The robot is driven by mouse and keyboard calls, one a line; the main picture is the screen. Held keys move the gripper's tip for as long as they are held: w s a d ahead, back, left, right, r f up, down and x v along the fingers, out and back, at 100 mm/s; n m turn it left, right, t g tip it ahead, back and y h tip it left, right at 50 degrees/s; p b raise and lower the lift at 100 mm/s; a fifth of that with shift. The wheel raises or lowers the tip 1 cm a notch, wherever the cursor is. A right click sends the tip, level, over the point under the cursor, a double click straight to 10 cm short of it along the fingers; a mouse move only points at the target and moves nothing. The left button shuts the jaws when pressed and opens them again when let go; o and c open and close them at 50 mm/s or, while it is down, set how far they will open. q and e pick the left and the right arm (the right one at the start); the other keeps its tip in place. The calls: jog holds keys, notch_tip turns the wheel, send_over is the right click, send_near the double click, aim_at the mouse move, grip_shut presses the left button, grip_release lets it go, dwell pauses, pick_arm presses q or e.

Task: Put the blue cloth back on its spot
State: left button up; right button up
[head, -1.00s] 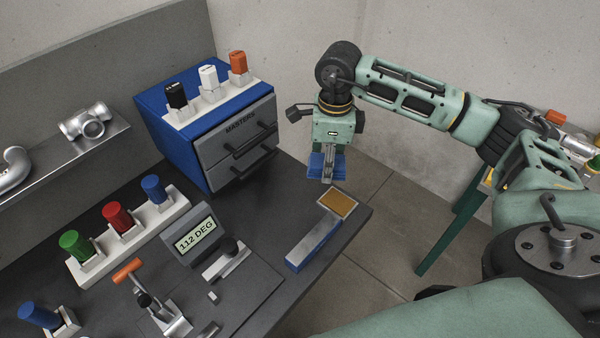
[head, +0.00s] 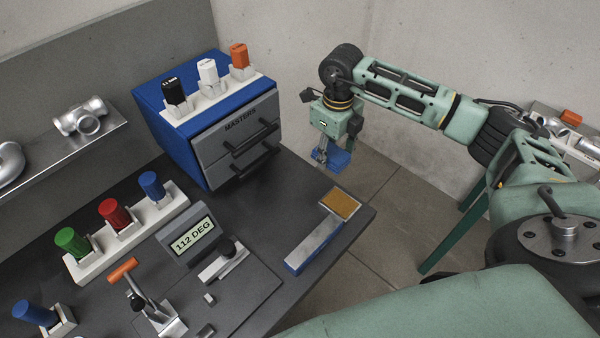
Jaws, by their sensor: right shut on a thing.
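The blue cloth (head: 340,159) is a small folded piece held in my right gripper (head: 326,157). The gripper is shut on it and points down, beyond the far right corner of the dark bench (head: 350,229). Cloth and gripper appear above the bench level, apart from everything on it. A long blue-sided holder with a grey top (head: 312,246) lies near the bench's right edge, with a tan pad (head: 341,203) at its far end. No marking shows which place is the cloth's spot. My left gripper is out of view.
The blue drawer cabinet (head: 180,143) marked MASTERS stands left of the gripper, its handles sticking out. A rack of coloured plugs (head: 130,232), the 112 DEG display (head: 192,233) and an orange-handled clamp (head: 140,287) occupy the bench's left and front.

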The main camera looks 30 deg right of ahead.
jog(key=p, duration=0.2)
send_over(300, 181)
notch_tip(300, 181, down, 4)
jog(key=shift+f, duration=0.2)
jog(key=shift+f+p, duration=0.7)
jog(key=shift+f, duration=1.25)
jog(key=shift+a, duration=0.1)
jog(key=shift+f, duration=0.1)
jog(key=shift+f+b, duration=0.15)
jog(key=shift+b, duration=0.15)
jog(key=o, duration=1.1)
